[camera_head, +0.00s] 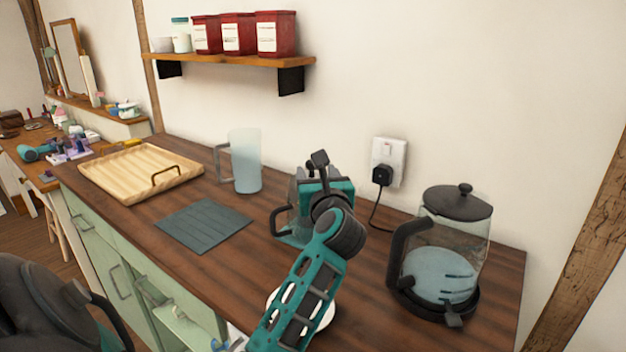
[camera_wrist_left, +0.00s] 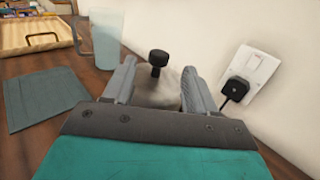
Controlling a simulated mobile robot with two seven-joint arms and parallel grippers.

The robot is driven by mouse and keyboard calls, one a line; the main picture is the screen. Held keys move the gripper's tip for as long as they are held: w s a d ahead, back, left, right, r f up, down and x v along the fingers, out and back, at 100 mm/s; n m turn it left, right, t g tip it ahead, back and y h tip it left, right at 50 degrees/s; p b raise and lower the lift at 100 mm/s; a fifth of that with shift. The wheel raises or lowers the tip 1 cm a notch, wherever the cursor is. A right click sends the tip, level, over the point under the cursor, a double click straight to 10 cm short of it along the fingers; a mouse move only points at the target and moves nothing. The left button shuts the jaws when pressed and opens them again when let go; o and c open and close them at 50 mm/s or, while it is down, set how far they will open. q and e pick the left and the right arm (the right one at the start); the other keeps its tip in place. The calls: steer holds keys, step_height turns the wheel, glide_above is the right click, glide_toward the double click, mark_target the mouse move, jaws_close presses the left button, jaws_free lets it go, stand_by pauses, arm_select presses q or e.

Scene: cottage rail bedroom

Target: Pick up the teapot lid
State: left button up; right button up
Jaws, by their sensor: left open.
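The teapot (camera_head: 280,222) stands on the wooden counter, with its dark handle to the left; my left gripper and arm hide much of it. The lid's dark knob (camera_head: 319,158) shows above the gripper. In the left wrist view the knob (camera_wrist_left: 158,58) stands upright between the two grey fingers, with the pale, see-through lid area below it partly hidden. My left gripper (camera_head: 318,176) is open at the teapot's top, its fingers (camera_wrist_left: 158,75) either side of the knob, with gaps showing. I cannot tell how deep the fingers reach. My right gripper is not in view.
A glass kettle (camera_head: 465,255) with a dark lid stands right of the teapot. A socket with a plug (camera_head: 388,162) is on the wall behind. A frosted jug (camera_head: 246,165), a dark mat (camera_head: 203,225) and a wooden tray (camera_head: 140,172) lie left. A white plate (camera_head: 325,312) is under my arm.

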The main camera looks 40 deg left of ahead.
mark_target(313, 168)
arm_select(q)
steer(key=x, duration=0.5)
steer(key=shift+w+a+f, duration=0.1)
steer(key=shift+a, duration=0.2)
steer(key=shift+c, duration=0.2)
jaws_close()
